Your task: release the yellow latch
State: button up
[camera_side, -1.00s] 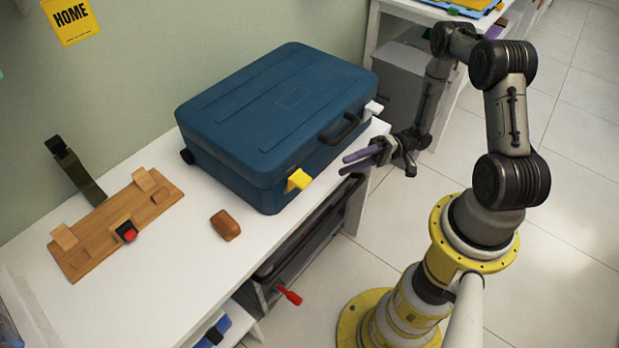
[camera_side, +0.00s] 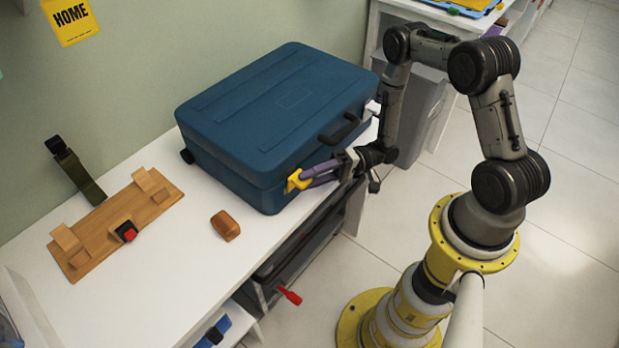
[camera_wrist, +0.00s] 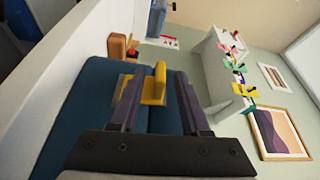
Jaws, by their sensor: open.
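The yellow latch (camera_side: 296,182) is on the front face of the closed blue case (camera_side: 270,110), near its left front corner. In the wrist view the latch (camera_wrist: 154,86) stands between my two purple fingers, nearer the left one. My gripper (camera_side: 316,176) is open with its fingertips at the latch. Whether a finger touches the latch I cannot tell. The black handle (camera_side: 339,129) is on the case front, above my gripper. The second, pale latch (camera_side: 375,106) is partly hidden by my arm.
The case stands on a white shelf (camera_side: 185,270). A brown block (camera_side: 225,225) lies left of the latch. A wooden board (camera_side: 115,225) with a red-topped black part (camera_side: 127,232) lies further left. A red handle (camera_side: 290,295) juts out below the shelf edge.

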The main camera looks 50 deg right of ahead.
jog(key=shift+c, duration=0.2)
grip_shut()
jog(key=shift+s+f, duration=0.1)
jog(key=shift+s+f+n+g+y, duration=0.3)
jog(key=shift+f+n+y, duration=0.35)
jog(key=shift+n, duration=1.15)
jog(key=shift+s+f+n+g+y, duration=0.15)
jog(key=shift+f+n+g+y, duration=0.4)
jog(key=shift+n, duration=1.25)
jog(key=shift+s+f+n+g+y, duration=0.25)
jog(key=shift+f+n+y, duration=0.5)
jog(key=shift+n, duration=1.05)
jog(key=shift+o, duration=0.2)
grip_release()
jog(key=shift+d, duration=0.1)
